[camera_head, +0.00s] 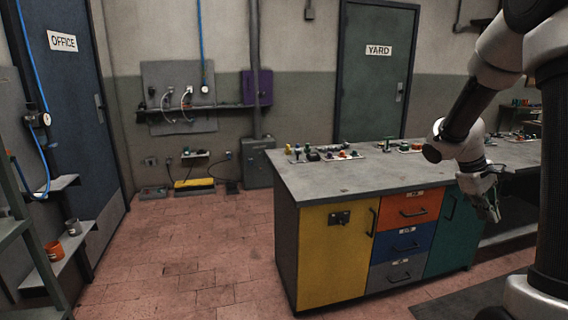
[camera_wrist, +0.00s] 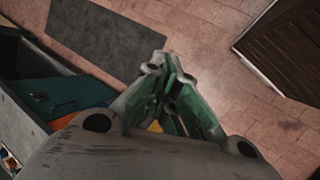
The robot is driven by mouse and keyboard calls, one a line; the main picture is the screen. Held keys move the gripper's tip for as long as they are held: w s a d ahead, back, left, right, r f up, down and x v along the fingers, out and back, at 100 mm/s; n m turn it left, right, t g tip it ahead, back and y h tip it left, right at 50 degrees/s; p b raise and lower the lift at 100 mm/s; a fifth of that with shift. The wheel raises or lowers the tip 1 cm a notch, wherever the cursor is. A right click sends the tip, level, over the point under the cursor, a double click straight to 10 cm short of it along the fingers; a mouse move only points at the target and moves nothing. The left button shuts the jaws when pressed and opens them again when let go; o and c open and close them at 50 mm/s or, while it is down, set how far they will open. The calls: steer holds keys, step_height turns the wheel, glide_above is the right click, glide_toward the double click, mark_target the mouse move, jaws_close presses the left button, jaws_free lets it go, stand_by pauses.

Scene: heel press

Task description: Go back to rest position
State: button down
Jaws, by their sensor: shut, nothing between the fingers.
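My gripper (camera_head: 488,205) hangs at the right in the head view, pointing down in front of the teal cabinet door (camera_head: 454,229). In the wrist view my gripper (camera_wrist: 165,70) shows green-lined fingers brought together, with nothing held between them. Below the fingers in the wrist view is the tiled floor (camera_wrist: 200,30). Whether the gripper touches the cabinet cannot be told, but a gap seems to show in the wrist view.
A grey-topped workbench (camera_head: 340,182) with yellow, orange, blue and teal fronts stands beside my arm. Small parts in trays (camera_head: 325,153) lie on it. A dark mat (camera_wrist: 105,40) and a brown slatted piece (camera_wrist: 290,50) are on the floor. Floor left of the bench is clear.

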steer(key=s+a+r+m+t+y, duration=0.2)
steer(key=s+a+r, duration=0.3)
steer(key=s+a, duration=0.4)
steer(key=s+a+r+m+t+y, duration=0.2)
steer(key=s+a+r, duration=0.4)
steer(key=s, duration=0.5)
steer(key=a+t+y, duration=0.1)
steer(key=a, duration=0.1)
steer(key=shift+s+a+r+t+y, duration=0.25)
steer(key=shift+a+r+t+y, duration=0.05)
steer(key=shift+a+t, duration=0.1)
